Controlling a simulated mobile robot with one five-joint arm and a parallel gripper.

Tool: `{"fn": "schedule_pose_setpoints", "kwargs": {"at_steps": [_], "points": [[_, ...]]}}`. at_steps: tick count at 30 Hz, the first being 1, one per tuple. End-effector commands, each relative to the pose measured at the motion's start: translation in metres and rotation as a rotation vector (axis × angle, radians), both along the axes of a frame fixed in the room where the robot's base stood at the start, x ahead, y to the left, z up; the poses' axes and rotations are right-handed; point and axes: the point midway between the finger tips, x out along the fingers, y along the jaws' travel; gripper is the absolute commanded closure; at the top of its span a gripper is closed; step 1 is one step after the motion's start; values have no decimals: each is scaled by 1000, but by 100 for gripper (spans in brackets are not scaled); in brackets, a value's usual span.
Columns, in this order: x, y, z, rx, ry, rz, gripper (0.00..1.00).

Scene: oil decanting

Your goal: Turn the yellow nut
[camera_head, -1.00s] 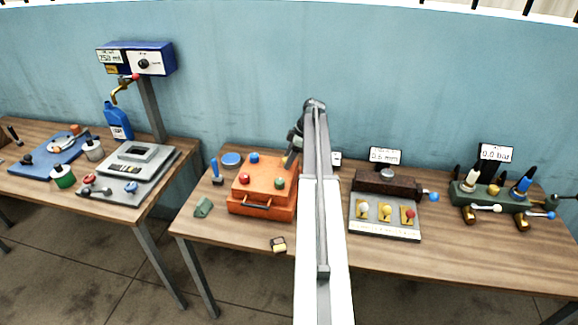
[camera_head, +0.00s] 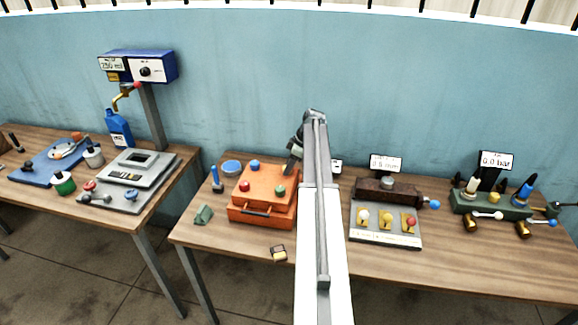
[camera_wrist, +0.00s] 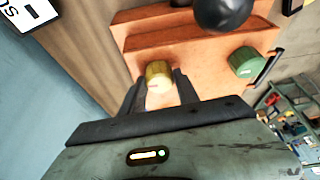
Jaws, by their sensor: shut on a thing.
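The yellow nut (camera_wrist: 158,76) stands on the top of the orange box (camera_head: 265,186). In the wrist view it sits between the two fingers of my gripper (camera_wrist: 157,88). The fingers are closed on it from both sides. In the head view my gripper (camera_head: 291,163) is at the back right of the box top, and my arm partly covers that area. The yellow nut is hidden there.
The box top also carries a green nut (camera_head: 280,190), a red nut (camera_head: 244,187) and a blue nut (camera_head: 255,165).

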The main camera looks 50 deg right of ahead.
Motion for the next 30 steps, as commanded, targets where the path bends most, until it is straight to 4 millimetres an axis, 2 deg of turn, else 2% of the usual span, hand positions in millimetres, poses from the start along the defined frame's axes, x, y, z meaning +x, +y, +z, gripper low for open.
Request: {"fn": "schedule_pose_setpoints", "kwargs": {"at_steps": [30], "points": [[1, 7, 0, -1, -4, -941, 100]]}}
